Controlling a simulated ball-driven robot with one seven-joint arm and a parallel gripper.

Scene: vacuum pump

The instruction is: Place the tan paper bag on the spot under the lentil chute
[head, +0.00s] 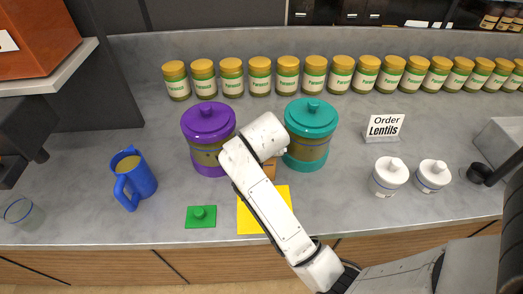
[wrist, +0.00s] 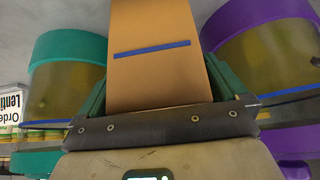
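The tan paper bag (wrist: 152,75), with a blue stripe across it, fills the space between the green fingers of my gripper (wrist: 157,80) in the wrist view. A finger lies against each side of it, so my gripper looks shut on it. In the head view only a small part of the bag (head: 270,169) shows beside my arm, between the purple jar (head: 208,123) and the teal jar (head: 311,118); my wrist hides the fingers there. A yellow square (head: 252,220) lies flat on the counter in front of the bag. I cannot make out a lentil chute.
A green square with a knob (head: 201,223) lies left of the yellow one. A blue pitcher (head: 137,182) stands at the left. White lidded pots (head: 386,180) and an "Order Lentils" sign (head: 384,127) are at the right. Several gold-lidded jars (head: 288,76) line the back.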

